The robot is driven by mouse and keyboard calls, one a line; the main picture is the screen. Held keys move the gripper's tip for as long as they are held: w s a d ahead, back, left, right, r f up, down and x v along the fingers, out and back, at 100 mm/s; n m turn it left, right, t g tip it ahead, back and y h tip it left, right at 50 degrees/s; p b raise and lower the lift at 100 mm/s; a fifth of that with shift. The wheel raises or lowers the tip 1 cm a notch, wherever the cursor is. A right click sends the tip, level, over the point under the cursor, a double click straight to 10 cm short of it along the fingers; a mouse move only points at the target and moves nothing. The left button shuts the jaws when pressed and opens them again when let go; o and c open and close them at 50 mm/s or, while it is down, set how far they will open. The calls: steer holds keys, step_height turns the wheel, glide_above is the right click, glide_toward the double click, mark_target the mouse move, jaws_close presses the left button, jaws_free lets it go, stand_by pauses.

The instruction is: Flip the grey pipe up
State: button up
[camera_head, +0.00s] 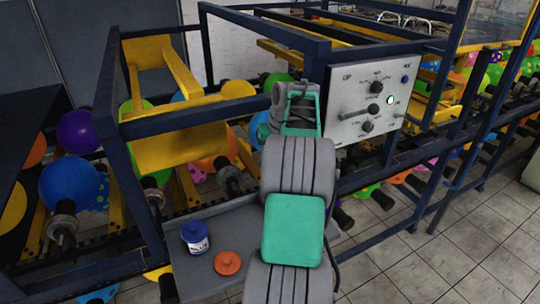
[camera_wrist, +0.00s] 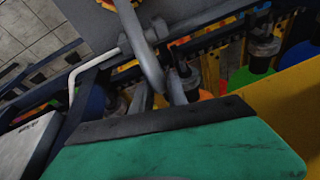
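A thin, pale grey bent pipe (camera_wrist: 73,80) shows at the left in the wrist view, beside a grey box. I cannot pick out this pipe with certainty in the head view. My gripper (camera_wrist: 160,90) is in the middle of the wrist view, beyond the green wrist cover, and right of the pipe. A thicker grey curved bar (camera_wrist: 145,45) passes close to the fingers, and I cannot tell whether it touches them. In the head view, my gripper (camera_head: 292,95) is beside the left edge of the control panel (camera_head: 366,100). Nothing clearly shows between the fingers.
A dark blue frame (camera_head: 215,110) and yellow plates (camera_head: 170,135) stand close to my arm on the left. A grey tray (camera_head: 205,280) holds a blue-lidded jar (camera_head: 194,238) and an orange lid (camera_head: 227,263). Open tiled floor (camera_head: 440,250) lies right.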

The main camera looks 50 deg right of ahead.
steer(key=o, duration=0.4)
steer(key=shift+v, duration=3.95)
steer(key=shift+s+f, duration=0.1)
steer(key=shift+c, duration=0.2)
